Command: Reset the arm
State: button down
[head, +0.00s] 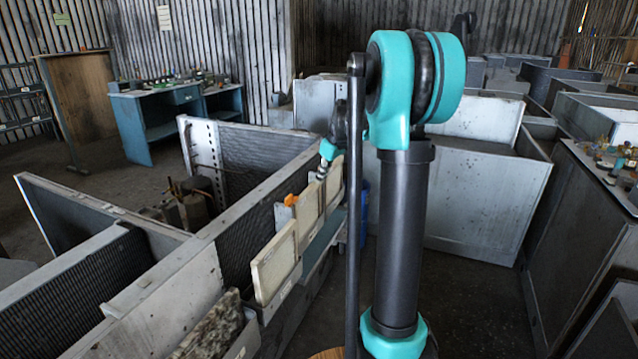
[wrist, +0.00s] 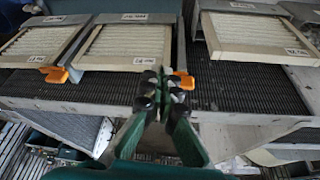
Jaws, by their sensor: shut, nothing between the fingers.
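My gripper (wrist: 165,86) is shut and empty in the wrist view, with its dark green fingers together. Its tips appear in front of an orange clip (wrist: 185,80) at the edge of a pale pleated filter panel (wrist: 128,43); I cannot tell whether they touch it. In the head view my teal and black arm (head: 403,190) stands upright in the middle. The arm hides part of the wrist area, and the fingers cannot be made out there. An orange clip (head: 290,200) shows beside the filter panels (head: 275,262) on the housing.
Another filter panel (wrist: 262,36) and a second orange clip (wrist: 56,75) are close by in the wrist view. A long grey metal housing (head: 190,250) runs along the left. Grey cabinets (head: 480,190) stand behind and right. Open floor (head: 480,310) shows right of my arm.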

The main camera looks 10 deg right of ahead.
jog(key=s+f+m+h, duration=0.1)
jog(key=s+f, duration=0.4)
jog(key=s, duration=0.6)
jog(key=s+a+f+m+h, duration=0.1)
jog(key=s+f+m, duration=0.3)
jog(key=s, duration=0.7)
jog(key=s+a+f+m+t+h, duration=0.1)
jog(key=s+f+m, duration=0.2)
jog(key=s+f, duration=0.4)
jog(key=s, duration=0.5)
jog(key=shift+a, duration=0.15)
